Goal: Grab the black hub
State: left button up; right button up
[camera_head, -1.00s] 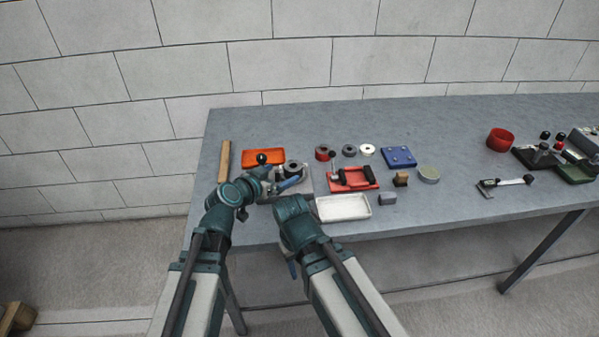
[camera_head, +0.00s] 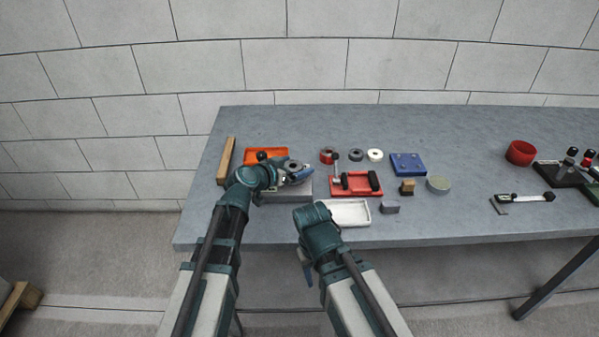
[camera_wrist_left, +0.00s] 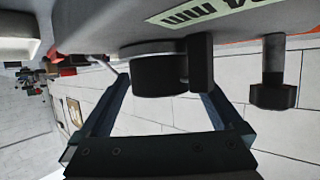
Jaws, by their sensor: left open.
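The black hub (camera_head: 293,164) is a short dark round piece standing on a grey block (camera_head: 287,190) at the left part of the table. My left gripper (camera_head: 289,174) is open and low at the hub. In the left wrist view, which looks upside down, the black hub (camera_wrist_left: 158,76) lies between the tips of my left gripper (camera_wrist_left: 165,84), with a gap on its left side. Whether the right-hand finger touches is unclear. My right gripper (camera_head: 306,272) is at the table's front edge, mostly hidden by its own wrist.
An orange tray (camera_head: 265,155) lies behind the left wrist, a wooden bar (camera_head: 226,160) to the left. A red fixture (camera_head: 355,184), white tray (camera_head: 348,212), several rings and a blue plate (camera_head: 408,163) are to the right.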

pick_arm(q)
jog(key=shift+a+r, duration=0.1)
jog(key=shift+a, duration=0.05)
grip_shut()
pick_arm(e)
jog(key=shift+a, duration=0.1)
pick_arm(q)
jog(key=shift+r, duration=0.1)
pick_arm(e)
jog(key=shift+r, duration=0.15)
